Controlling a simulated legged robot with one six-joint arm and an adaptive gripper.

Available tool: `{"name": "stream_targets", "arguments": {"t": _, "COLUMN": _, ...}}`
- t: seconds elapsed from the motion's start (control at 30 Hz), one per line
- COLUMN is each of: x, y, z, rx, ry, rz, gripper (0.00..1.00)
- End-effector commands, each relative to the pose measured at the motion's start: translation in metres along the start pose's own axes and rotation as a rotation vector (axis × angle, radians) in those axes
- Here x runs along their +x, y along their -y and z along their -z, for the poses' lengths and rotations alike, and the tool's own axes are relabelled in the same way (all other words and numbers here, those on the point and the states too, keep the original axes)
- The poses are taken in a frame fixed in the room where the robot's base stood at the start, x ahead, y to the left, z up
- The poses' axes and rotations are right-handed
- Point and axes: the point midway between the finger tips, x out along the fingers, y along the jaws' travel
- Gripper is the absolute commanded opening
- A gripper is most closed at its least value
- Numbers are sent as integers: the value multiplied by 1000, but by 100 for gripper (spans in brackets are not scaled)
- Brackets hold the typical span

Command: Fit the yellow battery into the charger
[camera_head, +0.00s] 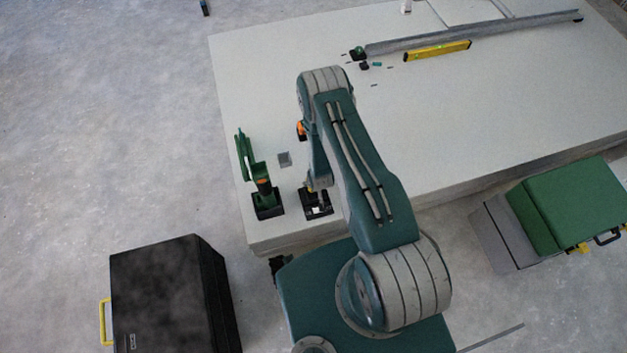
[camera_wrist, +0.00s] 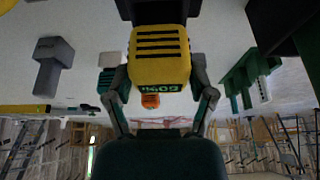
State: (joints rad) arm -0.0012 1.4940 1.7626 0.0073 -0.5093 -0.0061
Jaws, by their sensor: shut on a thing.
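My gripper (camera_wrist: 158,78) is shut on the yellow battery (camera_wrist: 158,60), with one finger on each side of it. The battery has black stripes and a green label. A black part adjoins it at the top of the wrist view; I cannot tell whether this is the battery's own end or the charger. In the head view the black charger (camera_head: 318,207) stands near the table's front left corner. A small bit of yellow shows just above it under my arm, and my arm hides most of the gripper there. I cannot tell whether battery and charger touch.
A yellow level (camera_head: 437,50) and a long grey rail (camera_head: 470,36) lie at the back. A black case (camera_head: 165,295) and a green box (camera_head: 570,205) stand beside the table.

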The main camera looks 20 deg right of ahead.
Motion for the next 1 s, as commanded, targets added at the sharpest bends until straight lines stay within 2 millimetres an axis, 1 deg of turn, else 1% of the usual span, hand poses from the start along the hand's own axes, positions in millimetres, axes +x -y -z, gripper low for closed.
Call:
{"name": "stream_targets", "arguments": {"t": 0.37, "x": 1, "y": 0, "z": 0, "rx": 0, "ry": 0, "rz": 0, "gripper": 14}}
{"name": "stream_targets", "arguments": {"t": 1.0, "x": 16, "y": 0, "z": -7, "rx": 0, "ry": 0, "rz": 0, "gripper": 14}}
